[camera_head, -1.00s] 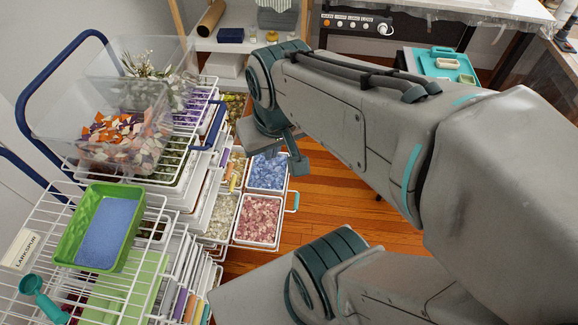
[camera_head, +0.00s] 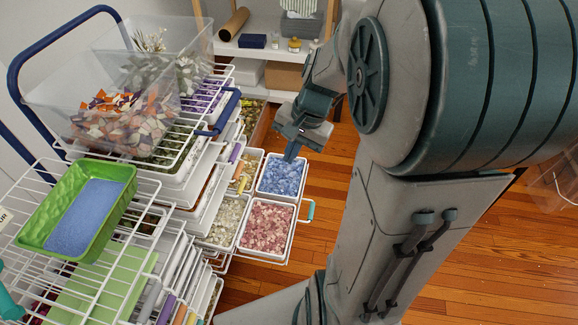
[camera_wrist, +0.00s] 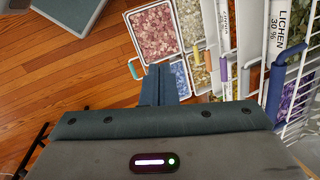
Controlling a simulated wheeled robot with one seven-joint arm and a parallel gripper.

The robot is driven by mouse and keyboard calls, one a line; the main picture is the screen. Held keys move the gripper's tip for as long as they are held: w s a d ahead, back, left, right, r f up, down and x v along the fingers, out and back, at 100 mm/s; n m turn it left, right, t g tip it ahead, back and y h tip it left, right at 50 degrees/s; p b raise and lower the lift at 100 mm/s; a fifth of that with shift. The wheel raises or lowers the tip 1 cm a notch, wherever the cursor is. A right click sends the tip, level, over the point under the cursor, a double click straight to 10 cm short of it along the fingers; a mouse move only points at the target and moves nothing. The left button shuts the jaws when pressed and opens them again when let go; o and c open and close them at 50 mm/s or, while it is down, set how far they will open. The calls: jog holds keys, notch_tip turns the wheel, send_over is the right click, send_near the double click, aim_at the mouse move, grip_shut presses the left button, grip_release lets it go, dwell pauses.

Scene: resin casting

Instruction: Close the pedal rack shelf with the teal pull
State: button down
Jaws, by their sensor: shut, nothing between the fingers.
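The pulled-out pedal rack shelf (camera_head: 277,257) holds several white trays: blue and pink petals on its outer side, cream and mixed ones further in. Its teal pull (camera_head: 311,210) sticks out at the right edge, beside the pink and blue trays. The pull also shows in the wrist view (camera_wrist: 134,69), left of the fingers. My gripper (camera_head: 290,154) is shut and empty, at the back edge of the blue tray in the head view. In the wrist view its fingers (camera_wrist: 165,84) overlap part of the blue tray. The fingers are apart from the pull in the wrist view.
The rack (camera_head: 155,176) stands left, with a green tray (camera_head: 125,186) and a clear petal bin (camera_head: 55,128) on top. A blue handle (camera_head: 226,110) juts from an upper shelf. Wooden floor (camera_head: 310,175) right of the shelf is clear. A shelving unit stands behind.

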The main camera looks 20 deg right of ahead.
jog(key=w+d+f+m+t+y+b, duration=0.1)
jog(key=w+d+f+m+b, duration=0.35)
jog(key=f, duration=0.85)
jog(key=w+d+f+m+t+y+b, duration=0.1)
jog(key=d+f+m+t+y+b, duration=0.1)
jog(key=d+f+m+b, duration=0.9)
jog(key=w+d+f+t+y+b, duration=0.1)
jog(key=w+d+f+b, duration=0.2)
jog(key=f+b, duration=0.85)
jog(key=s+d+f+x, duration=0.1)
jog(key=x, duration=1.2)
jog(key=shift+f+p, duration=0.35)
jog(key=shift+f, duration=0.1)
jog(key=shift+a, duration=0.1)
